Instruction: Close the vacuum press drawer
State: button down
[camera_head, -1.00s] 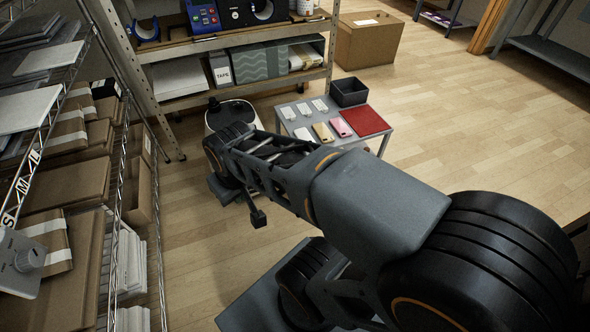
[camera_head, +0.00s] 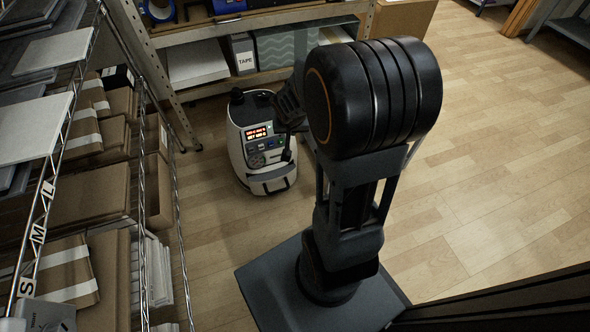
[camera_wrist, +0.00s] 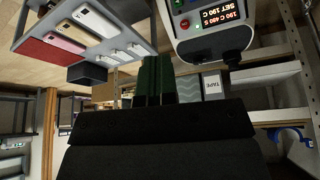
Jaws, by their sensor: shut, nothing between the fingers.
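The vacuum press (camera_head: 262,145) is a rounded white and grey machine on the floor with a lit red display; its top is dark. Its drawer front (camera_head: 271,182) has a dark handle low on the side facing me. I cannot tell how far the drawer stands out. In the wrist view, which looks upside down, the press (camera_wrist: 213,38) is at the upper right and its drawer is out of frame. My gripper (camera_wrist: 154,62) has its dark green fingers together and empty, to the left of the press in that view. In the head view the arm mostly hides my gripper.
A wire rack (camera_head: 143,185) with boxes stands close on the left. A metal shelf (camera_head: 250,78) stands behind the press. The wrist view shows a grey table (camera_wrist: 133,33) with phone cases and a red mat (camera_wrist: 45,54). Open wood floor (camera_head: 480,170) lies to the right.

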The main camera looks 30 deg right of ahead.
jog(key=w+d+f+m+t, duration=0.1)
jog(key=w+d+f+m, duration=0.15)
jog(key=d+f, duration=0.45)
jog(key=w+d+f+m+t, duration=0.1)
jog(key=d+f+m, duration=0.25)
jog(key=f, duration=0.75)
jog(key=m+t+y, duration=0.2)
jog(key=m+y, duration=0.2)
send_near(293, 170)
jog(key=s+d+r, duration=0.1)
jog(key=s+r, duration=0.1)
jog(key=s, duration=0.4)
jog(key=b+x, duration=0.1)
jog(key=x, duration=0.2)
jog(key=b+x, duration=0.2)
jog(key=x, duration=0.2)
jog(key=w+r+b+x, duration=0.1)
jog(key=b+x, duration=0.1)
jog(key=x, duration=0.2)
jog(key=shift+f, duration=0.15)
jog(key=shift+w+a, duration=0.2)
jog(key=shift+w, duration=0.75)
jog(key=shift+w, duration=0.1)
